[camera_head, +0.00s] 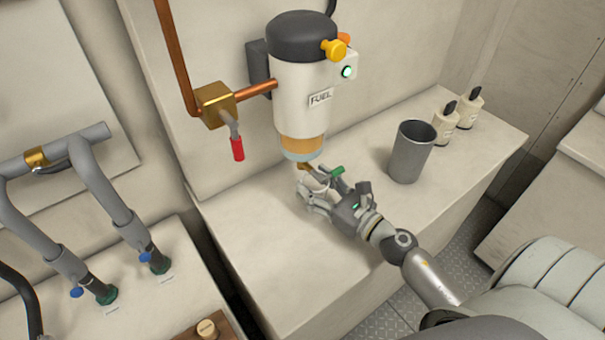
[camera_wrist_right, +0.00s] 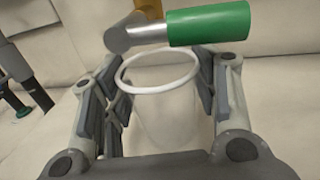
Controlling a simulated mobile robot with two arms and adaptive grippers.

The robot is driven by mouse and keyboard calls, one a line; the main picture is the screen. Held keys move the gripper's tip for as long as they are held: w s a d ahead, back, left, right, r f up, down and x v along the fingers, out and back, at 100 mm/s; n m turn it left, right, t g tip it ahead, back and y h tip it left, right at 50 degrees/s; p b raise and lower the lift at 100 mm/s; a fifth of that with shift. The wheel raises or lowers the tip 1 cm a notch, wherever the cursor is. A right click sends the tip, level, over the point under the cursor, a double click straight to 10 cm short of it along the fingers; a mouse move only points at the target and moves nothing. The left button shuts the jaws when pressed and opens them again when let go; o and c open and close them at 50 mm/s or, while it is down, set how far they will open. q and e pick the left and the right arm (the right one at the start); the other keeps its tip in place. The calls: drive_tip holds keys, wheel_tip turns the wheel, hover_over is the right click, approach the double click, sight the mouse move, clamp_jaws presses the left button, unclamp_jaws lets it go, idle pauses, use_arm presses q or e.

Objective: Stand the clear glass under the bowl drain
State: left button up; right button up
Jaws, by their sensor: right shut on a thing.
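The clear glass (camera_head: 314,183) is upright, held between the fingers of my right gripper (camera_head: 315,195), just below the fuel filter's bowl (camera_head: 302,147). In the right wrist view the glass (camera_wrist_right: 165,115) shows its pale rim between the two fingers of the gripper (camera_wrist_right: 160,100). The bowl drain, with its green handle (camera_head: 337,170), is at the bottom of the bowl; the handle (camera_wrist_right: 208,23) also shows over the far side of the rim. I cannot tell whether the glass base touches the bench. My left gripper is not in view.
A dark grey cup (camera_head: 410,155) stands on the white bench (camera_head: 270,260) to the right, with two small white bottles (camera_head: 446,122) behind it. A red-handled valve (camera_head: 237,148) hangs left of the filter. The bench front is clear.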

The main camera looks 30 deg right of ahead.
sight(305, 176)
drive_tip(key=shift+w+a+r, duration=0.15)
drive_tip(key=shift+w+a, duration=0.05)
drive_tip(key=shift+w, duration=0.45)
drive_tip(key=p+x, duration=0.1)
drive_tip(key=x, duration=0.1)
drive_tip(key=shift+w+a+r, duration=0.1)
drive_tip(key=shift+w, duration=0.3)
drive_tip(key=shift+w+a+f, duration=0.1)
drive_tip(key=shift+w+f, duration=0.05)
drive_tip(key=shift+f, duration=0.9)
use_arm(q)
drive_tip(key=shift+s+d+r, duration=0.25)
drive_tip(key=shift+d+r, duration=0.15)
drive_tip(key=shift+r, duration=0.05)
use_arm(e)
drive_tip(key=shift+r, duration=0.1)
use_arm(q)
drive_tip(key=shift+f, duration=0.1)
